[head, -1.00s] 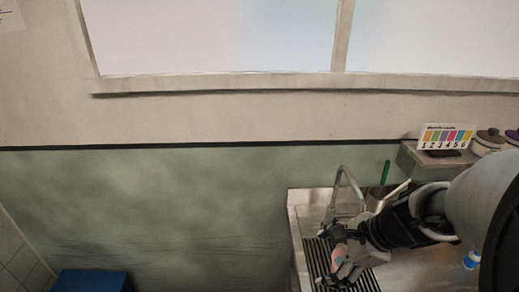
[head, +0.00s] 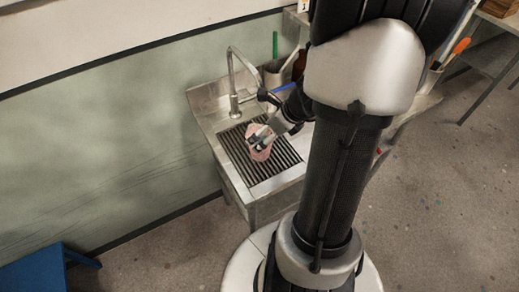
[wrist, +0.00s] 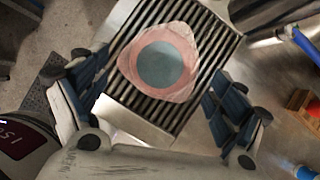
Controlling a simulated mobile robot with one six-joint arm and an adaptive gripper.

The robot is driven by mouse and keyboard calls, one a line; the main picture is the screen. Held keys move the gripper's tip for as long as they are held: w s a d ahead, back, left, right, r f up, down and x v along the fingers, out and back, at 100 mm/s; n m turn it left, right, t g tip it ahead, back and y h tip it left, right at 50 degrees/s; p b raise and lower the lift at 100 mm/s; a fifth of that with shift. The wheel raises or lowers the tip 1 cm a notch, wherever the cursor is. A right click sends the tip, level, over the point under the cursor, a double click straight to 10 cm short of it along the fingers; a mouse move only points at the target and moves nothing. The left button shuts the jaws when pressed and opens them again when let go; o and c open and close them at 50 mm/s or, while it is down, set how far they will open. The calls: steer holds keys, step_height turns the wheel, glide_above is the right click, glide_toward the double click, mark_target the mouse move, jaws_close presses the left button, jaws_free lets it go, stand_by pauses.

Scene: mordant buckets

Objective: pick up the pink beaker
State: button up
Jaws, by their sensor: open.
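The pink beaker (head: 260,150) stands on the slatted metal grate (head: 285,170) of the sink unit. In the wrist view I look down on the beaker (wrist: 186,52), with its rounded three-cornered pink rim and grey-blue inside. My gripper (head: 266,138) is at the beaker in the head view and partly covers it. In the wrist view my gripper (wrist: 155,83) is open, with one dark-padded finger to the left of the beaker and one to the right. Gaps show between the beaker and both fingers, and nothing is held.
A tall metal tap (head: 232,75) rises behind the grate. A grey container (head: 272,77) with a green stick stands beside it. A blue stool (head: 40,275) stands at lower left.

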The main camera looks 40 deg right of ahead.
mark_target(263, 155)
steer(key=b+x, duration=0.1)
steer(key=x, duration=0.1)
steer(key=b+x, duration=0.2)
steer(key=x, duration=0.1)
steer(key=shift+s+d+f, duration=0.1)
steer(key=shift+d+f, duration=0.1)
steer(key=shift+f, duration=0.15)
steer(key=shift+w+f, duration=0.3)
steer(key=shift+r, duration=0.1)
steer(key=shift+s, duration=0.1)
steer(key=c, duration=1.2)
steer(key=shift+c, duration=0.7)
steer(key=shift+r, duration=0.15)
